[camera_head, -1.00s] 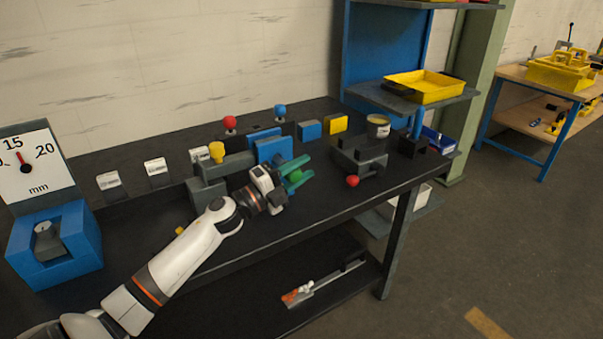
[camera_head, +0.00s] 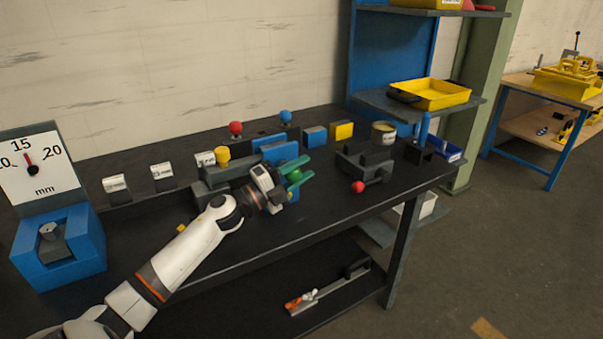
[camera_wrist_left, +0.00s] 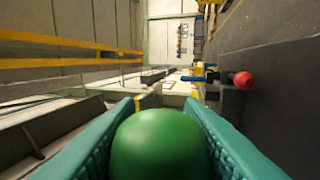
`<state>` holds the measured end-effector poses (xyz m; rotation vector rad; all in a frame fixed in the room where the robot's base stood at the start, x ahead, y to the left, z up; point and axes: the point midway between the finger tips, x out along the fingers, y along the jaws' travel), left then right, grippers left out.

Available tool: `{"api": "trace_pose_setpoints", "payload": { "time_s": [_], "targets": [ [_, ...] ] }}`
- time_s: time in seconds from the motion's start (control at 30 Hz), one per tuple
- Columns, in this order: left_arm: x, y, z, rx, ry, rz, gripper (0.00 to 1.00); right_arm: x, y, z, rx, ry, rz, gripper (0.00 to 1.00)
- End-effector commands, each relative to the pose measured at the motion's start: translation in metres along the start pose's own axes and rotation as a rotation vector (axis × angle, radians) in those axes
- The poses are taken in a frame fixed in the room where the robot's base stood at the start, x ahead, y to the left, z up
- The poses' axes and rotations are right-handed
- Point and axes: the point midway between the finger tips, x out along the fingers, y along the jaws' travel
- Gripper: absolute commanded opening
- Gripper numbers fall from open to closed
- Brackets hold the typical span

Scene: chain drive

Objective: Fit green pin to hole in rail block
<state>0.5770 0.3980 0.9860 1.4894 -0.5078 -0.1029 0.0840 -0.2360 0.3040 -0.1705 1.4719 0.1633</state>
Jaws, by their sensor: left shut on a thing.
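My left gripper (camera_head: 298,174) has green fingers and is shut on the green pin, whose round green head (camera_head: 294,176) shows between the fingertips. In the left wrist view the green ball head (camera_wrist_left: 158,145) fills the space between the two fingers; the rest of the pin is hidden. The gripper is above the black bench, in front of blue blocks. A dark grey block (camera_head: 364,162), perhaps the rail block, sits to its right with a red ball knob (camera_head: 358,187) at its front. I cannot make out its hole. My right gripper is not in view.
A dial gauge (camera_head: 31,170) on a blue stand is at the far left. A grey block with a yellow knob (camera_head: 222,154) stands left of the gripper. Red (camera_head: 236,128) and blue (camera_head: 286,116) knobs are behind. A round tin (camera_head: 384,132) stands at the right. The bench front is clear.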

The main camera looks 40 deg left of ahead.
Motion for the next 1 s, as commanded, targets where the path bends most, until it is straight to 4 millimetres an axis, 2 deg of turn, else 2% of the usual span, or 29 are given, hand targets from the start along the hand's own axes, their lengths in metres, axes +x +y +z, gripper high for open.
{"api": "trace_pose_setpoints", "payload": {
  "time_s": [0.5, 1.0],
  "targets": [
    [0.0, 0.002, -0.013, 0.005, 0.003, 0.004, 0.04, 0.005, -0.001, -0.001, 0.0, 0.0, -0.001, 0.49],
    [0.001, 0.004, -0.012, 0.006, 0.004, 0.007, 0.04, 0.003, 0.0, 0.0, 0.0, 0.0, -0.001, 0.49]
  ]
}}
